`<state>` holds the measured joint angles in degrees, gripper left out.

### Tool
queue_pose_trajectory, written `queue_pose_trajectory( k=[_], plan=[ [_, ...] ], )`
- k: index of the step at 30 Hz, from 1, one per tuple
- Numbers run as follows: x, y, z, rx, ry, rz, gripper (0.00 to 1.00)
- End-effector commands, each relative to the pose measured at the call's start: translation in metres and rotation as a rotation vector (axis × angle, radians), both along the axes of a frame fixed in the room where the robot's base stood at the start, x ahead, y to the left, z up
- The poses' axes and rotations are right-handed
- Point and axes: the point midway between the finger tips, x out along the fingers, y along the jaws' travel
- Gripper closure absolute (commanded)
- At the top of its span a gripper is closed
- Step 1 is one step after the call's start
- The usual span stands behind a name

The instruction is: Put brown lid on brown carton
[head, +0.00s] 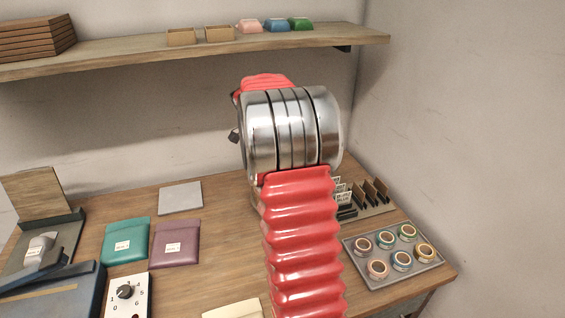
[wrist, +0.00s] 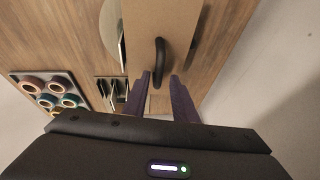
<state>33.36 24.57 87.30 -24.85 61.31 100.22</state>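In the wrist view a plain brown surface (wrist: 160,18) with a black arched handle (wrist: 161,58) lies ahead of my gripper. It looks like the brown lid, but I cannot tell whether it rests on the carton. I cannot make out the brown carton for sure in either view.
Tape rolls sit in a grey tray (head: 383,279) at the right, with a slotted card rack (head: 377,208) behind it. Teal (head: 126,240) and purple (head: 175,243) pouches, a dial box (head: 128,297) and a grey plate (head: 181,198) lie left. A shelf (head: 130,56) runs above.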

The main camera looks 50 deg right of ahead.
Motion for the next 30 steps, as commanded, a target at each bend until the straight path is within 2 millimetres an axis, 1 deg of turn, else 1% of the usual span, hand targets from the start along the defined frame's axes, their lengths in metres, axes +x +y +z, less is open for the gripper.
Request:
queue_pose_trajectory(
  k=[1, 2, 10, 14, 20, 30],
  plan=[
    [0.000, 0.000, 0.000, 0.000, 0.000, 0.000, 0.71],
    [0.000, 0.000, 0.000, 0.000, 0.000, 0.000, 0.69],
    [0.000, 0.000, 0.000, 0.000, 0.000, 0.000, 0.69],
    [0.001, 0.002, 0.006, -0.001, -0.001, -0.001, 0.69],
    [0.003, 0.012, 0.028, -0.001, -0.003, 0.000, 0.69],
    [0.007, 0.035, 0.082, -0.002, -0.002, 0.001, 0.69]
  ],
)
